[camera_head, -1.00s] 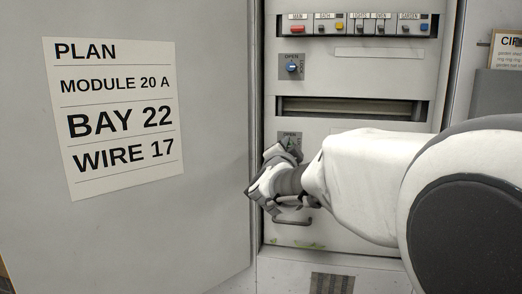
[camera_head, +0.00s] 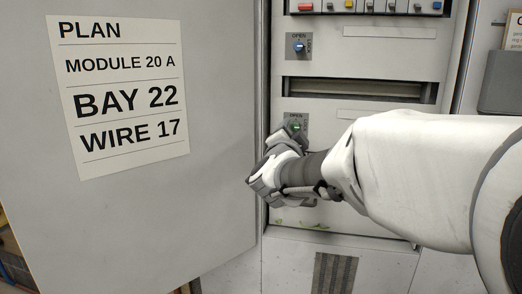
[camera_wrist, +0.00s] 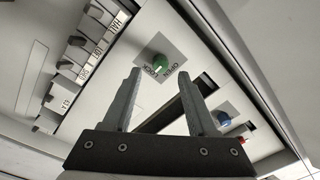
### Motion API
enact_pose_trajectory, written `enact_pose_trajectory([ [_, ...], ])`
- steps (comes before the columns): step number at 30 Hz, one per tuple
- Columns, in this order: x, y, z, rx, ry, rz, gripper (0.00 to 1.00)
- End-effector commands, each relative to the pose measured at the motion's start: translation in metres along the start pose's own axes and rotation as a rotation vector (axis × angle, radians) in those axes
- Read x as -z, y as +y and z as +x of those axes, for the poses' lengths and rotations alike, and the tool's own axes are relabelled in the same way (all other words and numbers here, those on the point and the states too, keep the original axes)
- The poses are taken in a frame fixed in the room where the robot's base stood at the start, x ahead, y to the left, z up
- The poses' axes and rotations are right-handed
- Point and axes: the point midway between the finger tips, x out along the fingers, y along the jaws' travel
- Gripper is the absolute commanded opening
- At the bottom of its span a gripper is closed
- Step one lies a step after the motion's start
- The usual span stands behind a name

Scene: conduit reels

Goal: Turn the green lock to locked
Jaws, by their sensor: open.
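The green lock (camera_head: 296,126) is a small round knob on a grey plate on the cabinet's panel, below the slot. In the wrist view the green knob (camera_wrist: 160,62) sits by the OPEN and LOCK lettering; I cannot clearly tell which word it points at. My gripper (camera_wrist: 159,78) is open and empty. Its two fingertips are spread to either side below the knob, which shows just beyond the gap between them. In the head view my gripper (camera_head: 283,140) is close to the lower left of the knob and hides part of its plate.
A blue knob (camera_head: 299,46) on a similar plate is higher up; it also shows in the wrist view (camera_wrist: 224,118). A row of labelled modules (camera_wrist: 92,50) is on the panel. The open door with a PLAN sheet (camera_head: 120,95) stands left of my gripper. A dark slot (camera_head: 360,90) lies between the knobs.

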Motion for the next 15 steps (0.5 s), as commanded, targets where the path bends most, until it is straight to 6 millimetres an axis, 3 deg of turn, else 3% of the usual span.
enact_pose_trajectory([
  [9,0.001,-0.002,-0.076,0.003,-0.002,0.002,0.58],
  [15,0.001,-0.002,-0.116,0.003,-0.001,-0.001,0.58],
])
